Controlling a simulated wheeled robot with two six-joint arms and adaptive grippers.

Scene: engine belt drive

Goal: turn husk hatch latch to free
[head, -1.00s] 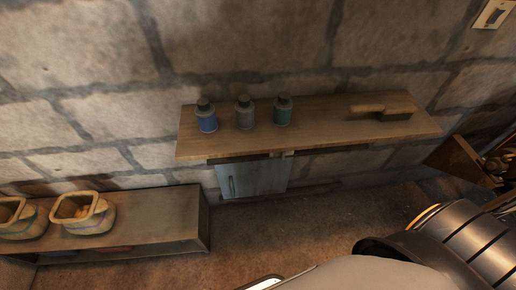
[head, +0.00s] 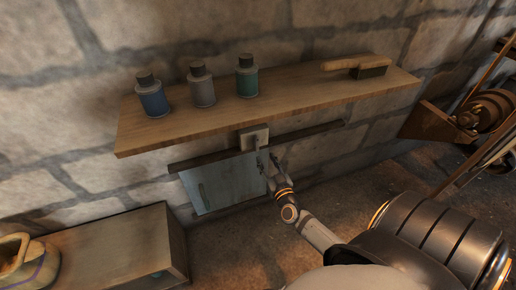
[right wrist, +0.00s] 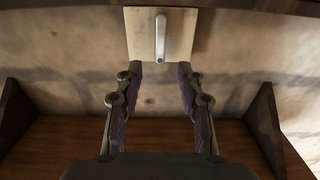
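The latch is a pale square plate (head: 254,137) under the front edge of the wooden shelf, above the blue-grey hatch panel (head: 215,188). In the right wrist view the plate (right wrist: 137,30) carries a light grey bar handle (right wrist: 160,38), which stands upright in that picture. My right gripper (head: 268,158) is just below and right of the plate, in front of the panel's right side. In the right wrist view its two fingers (right wrist: 160,72) are apart with nothing between them, their tips near the plate's lower edge. The handle lies ahead between the fingers' lines. My left gripper is not in view.
On the shelf (head: 300,92) stand blue (head: 152,97), grey (head: 202,88) and green (head: 247,80) bottles and a brush (head: 358,67). A low bench (head: 120,245) with a sack (head: 25,262) is at lower left. Belt machinery (head: 480,110) stands at right.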

